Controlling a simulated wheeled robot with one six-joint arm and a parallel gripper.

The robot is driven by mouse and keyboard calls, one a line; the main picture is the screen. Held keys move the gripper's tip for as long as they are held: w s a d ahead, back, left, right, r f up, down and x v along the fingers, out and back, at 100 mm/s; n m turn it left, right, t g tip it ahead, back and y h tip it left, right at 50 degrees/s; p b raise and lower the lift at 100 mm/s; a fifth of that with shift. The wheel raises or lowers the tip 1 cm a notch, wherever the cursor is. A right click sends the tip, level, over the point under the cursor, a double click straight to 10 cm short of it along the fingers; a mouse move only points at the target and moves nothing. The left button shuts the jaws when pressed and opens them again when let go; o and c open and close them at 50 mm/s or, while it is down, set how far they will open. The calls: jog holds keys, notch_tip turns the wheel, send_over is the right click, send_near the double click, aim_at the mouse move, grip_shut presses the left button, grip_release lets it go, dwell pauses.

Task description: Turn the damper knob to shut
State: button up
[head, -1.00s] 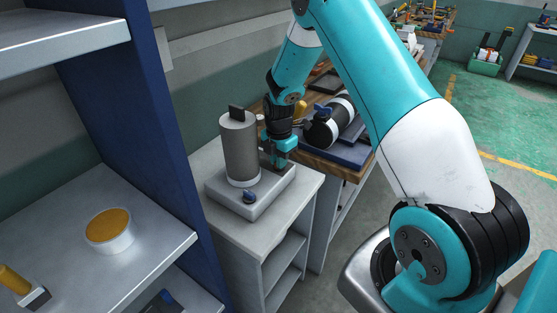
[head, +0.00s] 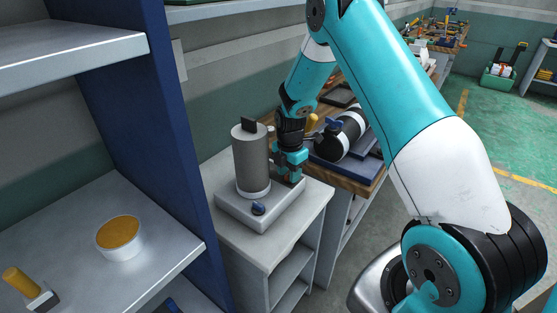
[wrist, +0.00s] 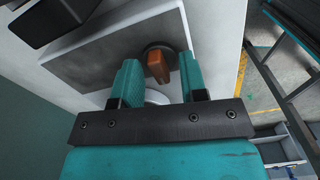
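The extruder is a grey cylinder (head: 250,160) with a dark tab on top, standing on a pale square base (head: 236,208). A blue knob (head: 258,208) sits at the base's front corner. In the wrist view an orange-brown knob (wrist: 158,66) on a dark round mount stands on the base plate (wrist: 110,62). I cannot tell from any label which knob is the damper. My gripper (wrist: 159,62) is open, its teal fingers either side of the orange knob with gaps showing.
The base stands on a light cabinet (head: 262,244). A wooden bench (head: 352,182) with a black-and-white cylindrical machine (head: 342,135) stands close behind. A blue post (head: 150,110) and grey shelf (head: 165,255) with an orange-topped tub (head: 120,238) are at left. Open floor lies at right.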

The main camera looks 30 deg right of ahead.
aim_at(288, 174)
jog(key=m, duration=0.7)
jog(key=shift+m+p, duration=0.3)
jog(key=shift+p, duration=0.1)
jog(key=m, duration=0.4)
jog(key=shift+p, duration=0.3)
jog(key=m, duration=0.4)
jog(key=shift+r+m+p, duration=0.15)
jog(key=shift+m+p, duration=0.15)
notch_tip(288, 174, up, 18)
jog(key=f+b, duration=0.1)
jog(key=b, duration=0.1)
jog(key=s+a+r+n+y, duration=0.1)
jog(key=s+a+r, duration=0.2)
jog(key=s+a, duration=0.3)
jog(key=s+a+r+n+y, duration=0.1)
jog(key=s+a+r, duration=0.2)
jog(key=s+a, duration=0.4)
jog(key=shift+a+r+t+b, duration=0.35)
jog(key=shift+a+t+b, duration=0.1)
jog(key=shift+a, duration=1.4)
